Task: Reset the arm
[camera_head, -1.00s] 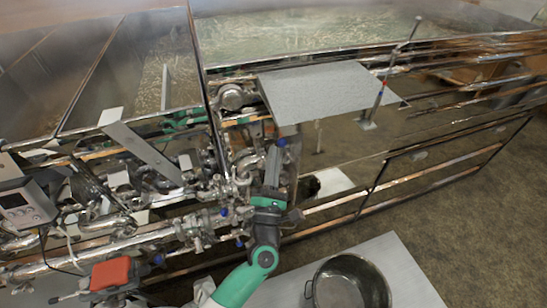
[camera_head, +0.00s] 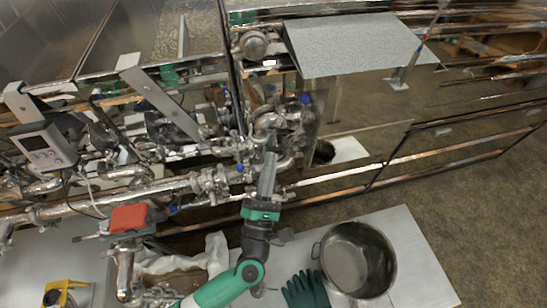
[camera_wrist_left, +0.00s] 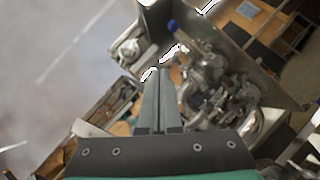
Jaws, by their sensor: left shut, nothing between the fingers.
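My left gripper (camera_head: 269,160) is in the middle of the head view, on a green and dark grey arm that comes up from the bottom. Its two long grey fingers are together, with nothing between them. The fingers point up toward the metal pipes and valves (camera_head: 215,182) of the evaporator. In the left wrist view the shut fingers (camera_wrist_left: 160,75) show in the centre, with blurred pipework (camera_wrist_left: 215,85) beyond them. I cannot tell from these views whether the fingers touch any pipe. My right gripper is not in view.
A steel pot (camera_head: 357,258) stands on a light table (camera_head: 415,250) at the lower right, beside dark green gloves (camera_head: 306,290). A grey controller box (camera_head: 44,147) and a red-handled part (camera_head: 129,217) are at the left. A grey sheet (camera_head: 352,44) juts out above the pipes.

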